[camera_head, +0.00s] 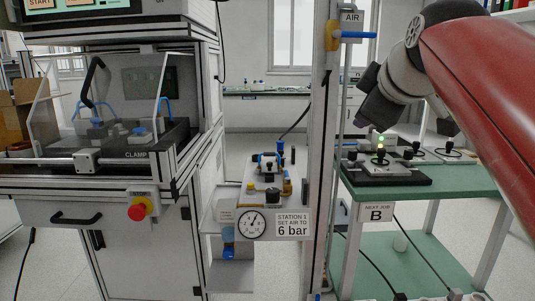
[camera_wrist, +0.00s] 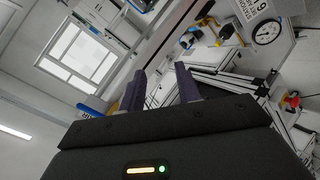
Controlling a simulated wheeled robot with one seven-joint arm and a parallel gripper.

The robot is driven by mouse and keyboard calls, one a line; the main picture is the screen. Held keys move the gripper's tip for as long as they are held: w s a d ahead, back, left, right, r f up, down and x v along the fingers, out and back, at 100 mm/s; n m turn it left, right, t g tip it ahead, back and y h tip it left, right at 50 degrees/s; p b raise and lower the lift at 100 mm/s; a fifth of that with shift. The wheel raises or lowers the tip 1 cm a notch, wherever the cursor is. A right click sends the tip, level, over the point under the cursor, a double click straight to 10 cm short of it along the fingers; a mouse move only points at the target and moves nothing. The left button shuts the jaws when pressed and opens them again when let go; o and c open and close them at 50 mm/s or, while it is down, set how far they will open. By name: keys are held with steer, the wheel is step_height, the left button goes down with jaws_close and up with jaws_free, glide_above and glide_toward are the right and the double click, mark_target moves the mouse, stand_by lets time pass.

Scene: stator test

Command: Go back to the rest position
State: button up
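My red and grey arm comes in from the right of the head view. My gripper (camera_head: 366,108) hangs in the air above the left part of the green table (camera_head: 480,182), pointing down and left. In the wrist view, the two dark fingers of my gripper (camera_wrist: 160,76) stand apart with nothing between them, so it is open and empty. On the table's left side, a black fixture (camera_head: 390,174) carries a small part with a lit green-yellow light, below my gripper and apart from it.
The test station with its clamp (camera_head: 136,155) and red stop button (camera_head: 137,211) stands at left. A pressure gauge (camera_head: 251,224) and a "6 bar" sign (camera_head: 292,225) sit mid-view. A post with a blue AIR valve handle (camera_head: 358,34) rises left of my gripper. Cables lie on the floor.

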steer(key=s+a+f+m+g, duration=0.1)
steer(key=s+f+m+g, duration=0.1)
steer(key=s+f, duration=0.4)
steer(key=s+f+m+g, duration=0.2)
steer(key=s+f+m, duration=0.3)
steer(key=f, duration=1.2)
steer(key=s+a+f+m+g, duration=0.1)
steer(key=s+f+m, duration=0.3)
steer(key=s+f, duration=0.4)
step_height(320, 180, down, 4)
steer(key=shift+s+a+r+g, duration=0.1)
steer(key=shift+s+a+g, duration=0.15)
steer(key=shift+g, duration=0.55)
